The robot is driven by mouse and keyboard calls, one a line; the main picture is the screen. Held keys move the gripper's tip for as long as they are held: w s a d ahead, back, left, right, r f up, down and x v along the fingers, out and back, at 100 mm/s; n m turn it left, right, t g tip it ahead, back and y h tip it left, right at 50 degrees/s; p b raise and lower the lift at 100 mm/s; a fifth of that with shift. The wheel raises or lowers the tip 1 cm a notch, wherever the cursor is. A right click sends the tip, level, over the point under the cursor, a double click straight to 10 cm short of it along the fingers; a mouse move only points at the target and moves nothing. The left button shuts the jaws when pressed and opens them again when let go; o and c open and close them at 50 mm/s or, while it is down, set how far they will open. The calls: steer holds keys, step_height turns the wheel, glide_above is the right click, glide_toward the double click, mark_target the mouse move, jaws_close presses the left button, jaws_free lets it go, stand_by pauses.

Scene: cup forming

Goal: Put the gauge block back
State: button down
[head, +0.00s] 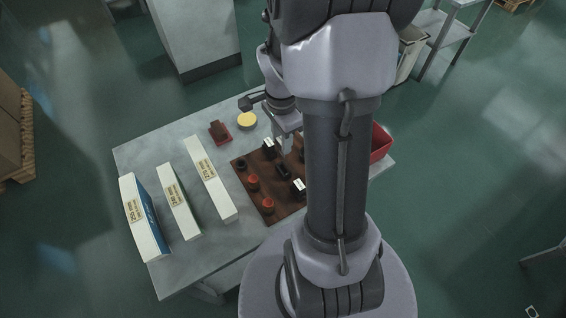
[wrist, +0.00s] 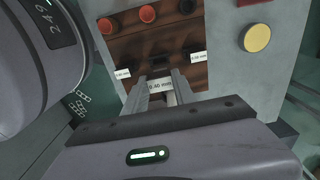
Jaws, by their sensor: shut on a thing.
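The brown board (head: 285,207) lies on the grey table and carries orange and black round pieces, dark slots and small white labels. It also fills the upper middle of the wrist view (wrist: 125,50). A white label (wrist: 160,86) with a millimetre figure shows at the fingertips.
Three long white boxes (head: 209,178) with labels stand left of the board. A small red tray (head: 220,132) with a brown piece and a yellow disc (head: 247,121) lie behind it. A red bin (head: 380,142) stands at the right table end. The table's far left is bare.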

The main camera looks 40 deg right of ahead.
step_height(320, 180, down, 10)
steer(key=b, duration=0.5)
steer(key=shift+s+d+f, duration=0.15)
steer(key=c, duration=1)
jaws_free()
steer(key=shift+r, duration=0.2)
step_height(320, 180, up, 12)
steer(key=p, duration=0.6)
steer(key=shift+a+r, duration=0.2)
steer(key=shift+r, duration=0.15)
steer(key=s+a+r+n+t, duration=0.2)
steer(key=a+r+n, duration=0.3)
steer(key=a, duration=0.3)
steer(key=s+a+r+n+t+y, duration=0.1)
steer(key=s+a+r+n+t, duration=0.1)
steer(key=a+r+n, duration=0.3)
steer(key=s+a+r+n+t+y, duration=0.1)
steer(key=s+a+r+n, duration=0.2)
steer(key=a+r+n, duration=0.3)
steer(key=shift+s+a+r+t, duration=0.1)
steer(key=shift+a+r+t, duration=0.15)
steer(key=shift+a, duration=0.9)
steer(key=shift+a+r+t, duration=0.15)
steer(key=shift+a+r, duration=0.15)
steer(key=shift+a, duration=0.85)
